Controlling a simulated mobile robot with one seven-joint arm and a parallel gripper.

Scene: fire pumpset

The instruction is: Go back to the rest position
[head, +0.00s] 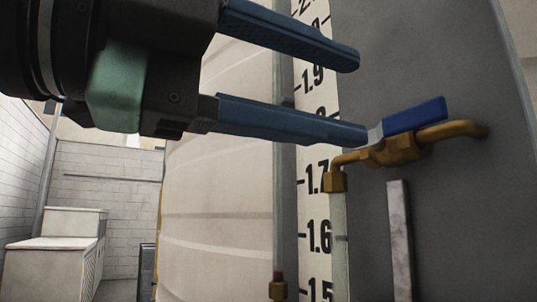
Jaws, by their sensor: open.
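My gripper (362,97) reaches in from the upper left of the head view. Its two long blue fingers are spread apart with nothing between them. The lower fingertip overlaps the left end of a valve's blue lever handle (415,116) in the picture; I cannot tell whether they touch. The handle sits on a brass valve (398,150), whose pipe runs right into a grey panel. The handle slopes slightly up to the right, roughly along the pipe.
A level scale (318,205) with black numbers stands beside a clear sight tube (339,240) below the valve. A large cream tank (215,190) is behind. The grey panel (450,220) fills the right. White cabinets (55,255) stand far left by a brick wall.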

